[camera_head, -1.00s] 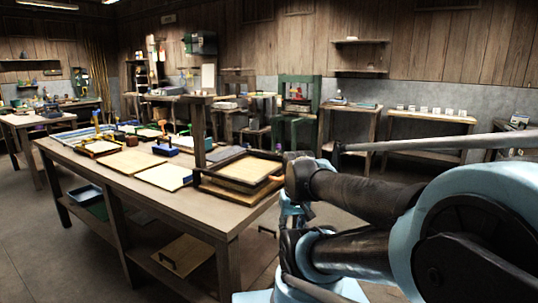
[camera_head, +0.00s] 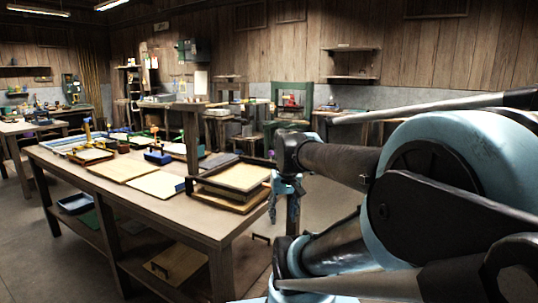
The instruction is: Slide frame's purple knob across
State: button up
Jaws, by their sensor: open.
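A dark wooden frame with a pale panel (camera_head: 238,178) lies at the right end of the long workbench (camera_head: 150,205), beside an upright wooden post (camera_head: 191,140). My gripper (camera_head: 283,210) hangs pointing down just right of the frame in the picture, with light blue and dark parts. Its fingers are apart and nothing shows between them. It appears clear of the frame, though the depth between them is hard to judge.
A green stand (camera_head: 291,105) and wall shelves are behind. Open floor lies left of the bench.

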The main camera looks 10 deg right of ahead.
jog(key=w+d+r+y, duration=0.1)
jog(key=w+d+r, duration=0.1)
jog(key=w+r, duration=1.55)
jog(key=w+d+r+m+g+y, duration=0.1)
jog(key=w+d+r, duration=0.3)
jog(key=w, duration=0.6)
jog(key=w+d+r+g, duration=0.1)
jog(key=w+r, duration=0.4)
jog(key=w, duration=0.5)
jog(key=a+f, duration=0.1)
jog(key=f, duration=0.4)
jog(key=a+f, duration=0.1)
jog(key=f, duration=0.5)
jog(key=w+a+f, duration=0.1)
jog(key=f, duration=0.5)
jog(key=shift+s+a, duration=0.1)
grip_shut()
